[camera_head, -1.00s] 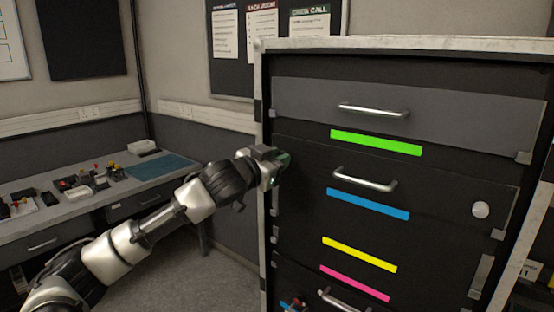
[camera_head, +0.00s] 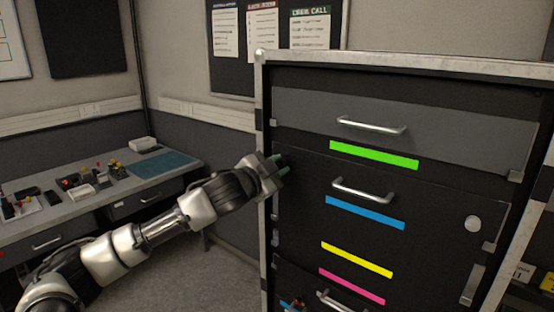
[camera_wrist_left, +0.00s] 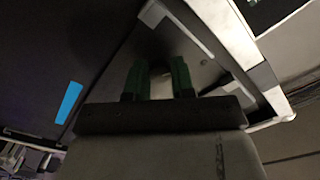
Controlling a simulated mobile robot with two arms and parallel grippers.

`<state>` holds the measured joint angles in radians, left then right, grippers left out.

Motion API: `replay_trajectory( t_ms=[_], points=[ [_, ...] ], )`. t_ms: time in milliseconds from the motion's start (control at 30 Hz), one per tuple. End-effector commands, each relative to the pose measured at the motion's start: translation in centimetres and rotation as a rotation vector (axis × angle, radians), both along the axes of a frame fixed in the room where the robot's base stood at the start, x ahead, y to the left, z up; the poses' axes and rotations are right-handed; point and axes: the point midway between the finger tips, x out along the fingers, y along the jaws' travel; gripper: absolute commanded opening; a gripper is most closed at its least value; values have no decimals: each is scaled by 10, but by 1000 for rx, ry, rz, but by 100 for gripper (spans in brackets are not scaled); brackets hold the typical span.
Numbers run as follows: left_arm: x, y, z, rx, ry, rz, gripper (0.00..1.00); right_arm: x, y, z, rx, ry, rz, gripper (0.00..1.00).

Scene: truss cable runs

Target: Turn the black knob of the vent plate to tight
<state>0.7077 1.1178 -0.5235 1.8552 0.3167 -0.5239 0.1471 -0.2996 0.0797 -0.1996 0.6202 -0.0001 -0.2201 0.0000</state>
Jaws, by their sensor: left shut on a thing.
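My left gripper (camera_head: 281,163) is at the left edge of the black rack (camera_head: 300,230), beside the panel with the blue strip. In the left wrist view its two green fingers (camera_wrist_left: 159,78) stand a little apart against a dark grey plate (camera_wrist_left: 200,62), which may be the vent plate. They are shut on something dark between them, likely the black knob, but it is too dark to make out. The knob's mark and its angle cannot be seen. My right gripper is in neither view.
The rack has a grey drawer (camera_head: 300,108) on top, metal handles, coloured strips and a round white knob (camera_head: 473,223) at right. Its pale metal frame (camera_head: 265,220) runs close to my left gripper. A workbench (camera_head: 100,190) with small parts stands at left.

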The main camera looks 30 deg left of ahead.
Motion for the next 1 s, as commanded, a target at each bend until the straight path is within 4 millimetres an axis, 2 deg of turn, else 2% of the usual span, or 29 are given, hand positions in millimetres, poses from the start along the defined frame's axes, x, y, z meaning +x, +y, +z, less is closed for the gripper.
replay_trajectory(
  t_ms=[33,400,1000],
  points=[
    [0,0,4,43,-1,-1,0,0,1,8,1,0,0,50],
    [0,0,4,395,-28,-2,0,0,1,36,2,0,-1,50],
    [0,0,3,909,-70,-3,0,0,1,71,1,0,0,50]
  ],
)
